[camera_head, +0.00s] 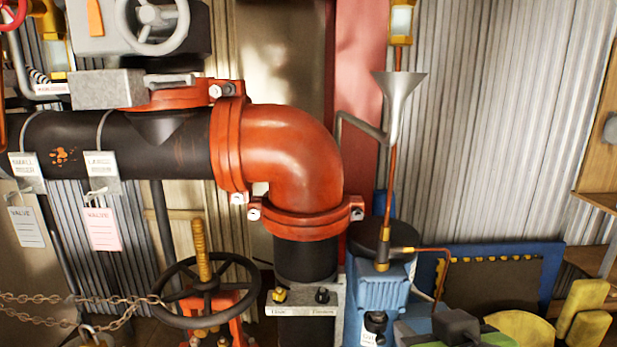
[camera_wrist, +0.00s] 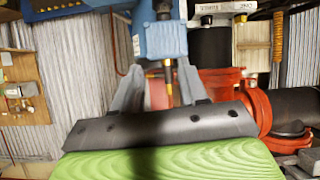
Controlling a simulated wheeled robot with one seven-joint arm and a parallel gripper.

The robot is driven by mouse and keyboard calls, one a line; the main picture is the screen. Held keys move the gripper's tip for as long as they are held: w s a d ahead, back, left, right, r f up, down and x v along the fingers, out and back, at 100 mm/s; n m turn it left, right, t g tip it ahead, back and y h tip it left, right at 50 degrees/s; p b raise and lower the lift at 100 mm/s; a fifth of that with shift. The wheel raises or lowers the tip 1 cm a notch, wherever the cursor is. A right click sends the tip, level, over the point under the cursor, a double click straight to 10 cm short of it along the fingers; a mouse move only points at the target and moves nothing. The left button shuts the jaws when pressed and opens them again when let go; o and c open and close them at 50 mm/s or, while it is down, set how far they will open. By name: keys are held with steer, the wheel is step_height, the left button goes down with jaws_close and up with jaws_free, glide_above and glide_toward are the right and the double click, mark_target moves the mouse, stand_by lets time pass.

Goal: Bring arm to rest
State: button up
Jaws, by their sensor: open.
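My gripper (camera_wrist: 158,72) shows in the wrist view as two grey fingers rising from a dark bar, set apart with a gap between them. I see nothing held between them. A blue body with a brass fitting lies beyond the fingertips, and the fingers look apart from it. In the head view, dark and green shapes at the bottom right edge may be part of my arm; the fingers cannot be made out there.
A red pipe elbow (camera_head: 290,160) and black handwheel (camera_head: 205,290) stand at centre and left in the head view. A blue pump (camera_head: 376,290) with a grey funnel (camera_head: 398,95) stands right of the elbow. A wooden shelf (camera_head: 597,200) is at far right. Chains hang lower left.

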steer(key=s+d+f+m+g, duration=0.1)
steer(key=s+f+g, duration=0.5)
steer(key=s+f, duration=0.6)
step_height(320, 180, up, 11)
steer(key=w+p, duration=0.2)
steer(key=p, duration=1)
steer(key=shift+g+p, duration=0.3)
steer(key=shift+p, duration=0.1)
steer(key=shift+d+f, duration=0.1)
